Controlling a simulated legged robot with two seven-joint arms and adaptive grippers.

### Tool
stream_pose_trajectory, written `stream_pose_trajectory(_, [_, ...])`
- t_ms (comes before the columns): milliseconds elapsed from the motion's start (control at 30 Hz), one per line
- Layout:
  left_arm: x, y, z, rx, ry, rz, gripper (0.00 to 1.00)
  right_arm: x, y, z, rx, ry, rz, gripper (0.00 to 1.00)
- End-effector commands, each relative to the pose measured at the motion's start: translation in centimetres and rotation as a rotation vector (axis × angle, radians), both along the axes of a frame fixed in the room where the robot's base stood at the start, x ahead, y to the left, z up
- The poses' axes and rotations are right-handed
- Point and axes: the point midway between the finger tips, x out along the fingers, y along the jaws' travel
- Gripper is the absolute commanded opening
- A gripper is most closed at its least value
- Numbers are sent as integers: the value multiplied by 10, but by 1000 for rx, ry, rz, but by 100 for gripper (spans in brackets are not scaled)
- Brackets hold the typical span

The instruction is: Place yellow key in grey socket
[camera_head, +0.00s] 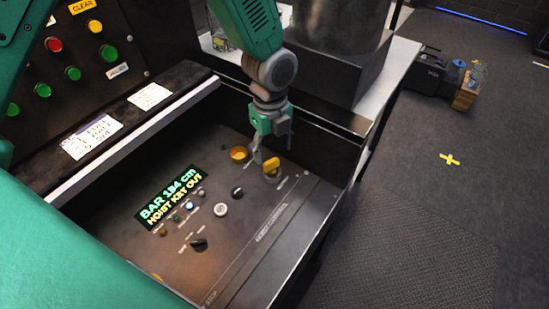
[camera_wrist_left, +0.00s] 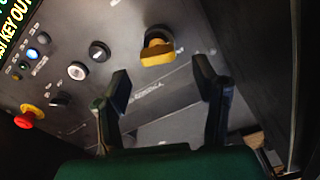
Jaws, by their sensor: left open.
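The yellow key (camera_head: 271,168) stands up from the dark control panel, near its right edge. It also shows in the left wrist view (camera_wrist_left: 157,50), with a round fitting partly hidden behind it; I cannot tell how it is seated. My left gripper (camera_head: 271,148) is open and empty, above and close to the key. In the left wrist view the key lies beyond the two spread fingers (camera_wrist_left: 163,82), roughly between them and apart from them. A light grey round fitting (camera_head: 220,208), possibly the grey socket, sits on the panel to the left of the key. My right gripper is not in view.
A yellow-ringed round fitting (camera_head: 238,153) lies beside the gripper. Black knobs (camera_head: 198,244) and a lit display (camera_head: 170,197) reading "HOIST KEY OUT" share the panel. A red stop button (camera_wrist_left: 28,118) shows at left. Raised dark walls (camera_head: 325,150) border the panel.

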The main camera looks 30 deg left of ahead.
Motion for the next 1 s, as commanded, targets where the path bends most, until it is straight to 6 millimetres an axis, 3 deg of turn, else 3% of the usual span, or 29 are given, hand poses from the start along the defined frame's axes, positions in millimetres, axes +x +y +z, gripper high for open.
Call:
stream_pose_trajectory(100, [2,0,28,-1,-2,1,54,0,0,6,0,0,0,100])
stream_pose_trajectory(300, [2,0,53,1,-1,0,54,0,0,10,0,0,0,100])
stream_pose_trajectory(1000, [1,0,58,2,1,0,54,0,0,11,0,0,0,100])
